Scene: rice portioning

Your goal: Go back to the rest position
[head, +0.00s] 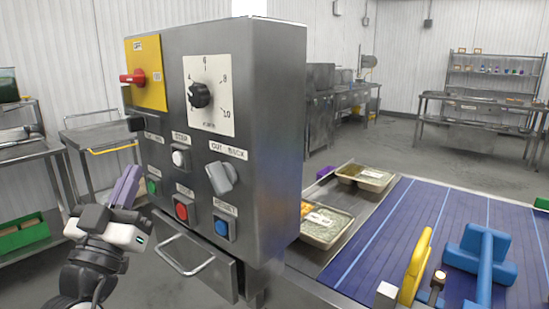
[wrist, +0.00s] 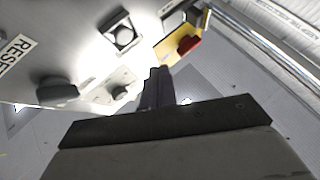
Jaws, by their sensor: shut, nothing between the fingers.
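My gripper (head: 125,186) is in front of the left side of the grey metal control box (head: 272,110) in the head view. Its purple fingers are shut with nothing between them and point up toward the panel. In the wrist view the shut fingers (wrist: 158,85) show at the centre, with the panel face (wrist: 75,65) beyond them. I cannot tell whether the fingertips touch the panel.
The panel bears a red switch (head: 133,77), a black dial (head: 200,95), a grey knob (head: 221,177) and several buttons. A drawer handle (head: 184,254) juts out below. A blue conveyor (head: 385,232) with food trays (head: 322,228) is at right. A side table (head: 100,132) stands behind.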

